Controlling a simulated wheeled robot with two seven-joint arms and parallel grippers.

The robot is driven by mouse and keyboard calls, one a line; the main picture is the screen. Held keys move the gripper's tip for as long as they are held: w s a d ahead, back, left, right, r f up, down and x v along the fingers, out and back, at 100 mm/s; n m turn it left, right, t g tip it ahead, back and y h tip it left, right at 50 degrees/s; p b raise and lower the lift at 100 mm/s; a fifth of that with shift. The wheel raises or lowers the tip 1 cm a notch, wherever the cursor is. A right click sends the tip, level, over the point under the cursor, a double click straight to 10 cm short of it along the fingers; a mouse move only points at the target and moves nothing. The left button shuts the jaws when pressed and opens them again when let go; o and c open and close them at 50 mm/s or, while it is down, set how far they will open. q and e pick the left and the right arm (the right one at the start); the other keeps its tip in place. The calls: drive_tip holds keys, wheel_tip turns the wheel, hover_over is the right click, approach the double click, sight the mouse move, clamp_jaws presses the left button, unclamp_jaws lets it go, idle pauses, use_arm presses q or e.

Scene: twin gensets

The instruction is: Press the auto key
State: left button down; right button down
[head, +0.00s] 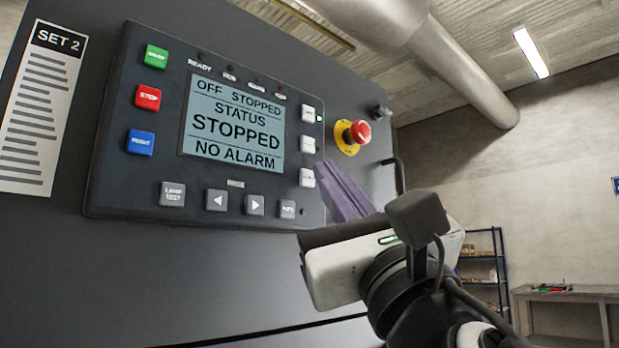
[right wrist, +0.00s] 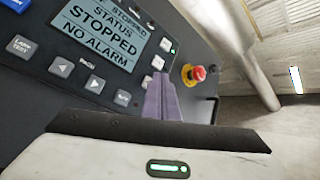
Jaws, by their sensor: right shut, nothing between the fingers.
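The genset control panel (head: 240,190) carries a column of three pale keys right of its screen: top (head: 308,113), middle (head: 308,145) and bottom (head: 307,178). Their small labels are unreadable, so I cannot tell which is the auto key. A green light glows beside the top key. My right gripper (head: 328,168) is shut and empty, its purple fingers pointing at the panel by the bottom key. In the right wrist view its fingertips (right wrist: 160,78) appear just below a pale key (right wrist: 158,62); contact cannot be told. My left gripper is not in view.
The screen (head: 234,122) reads OFF, STOPPED and NO ALARM. A red emergency stop (head: 358,132) sits right of the keys. Green, red and blue buttons line the left, with several grey keys below. A bent handle (head: 399,170) stands right of my fingers.

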drive_tip(key=shift+w+a, duration=0.4)
drive_tip(key=shift+w, duration=0.1)
idle(0.8)
drive_tip(key=shift+s+d, duration=0.6)
drive_tip(key=shift+s, duration=0.1)
drive_tip(key=s+d+b, duration=0.1)
drive_tip(key=s+d, duration=0.2)
drive_tip(key=s, duration=0.1)
drive_tip(key=shift+s+d, duration=0.35)
drive_tip(key=shift+s, duration=0.05)
idle(0.9)
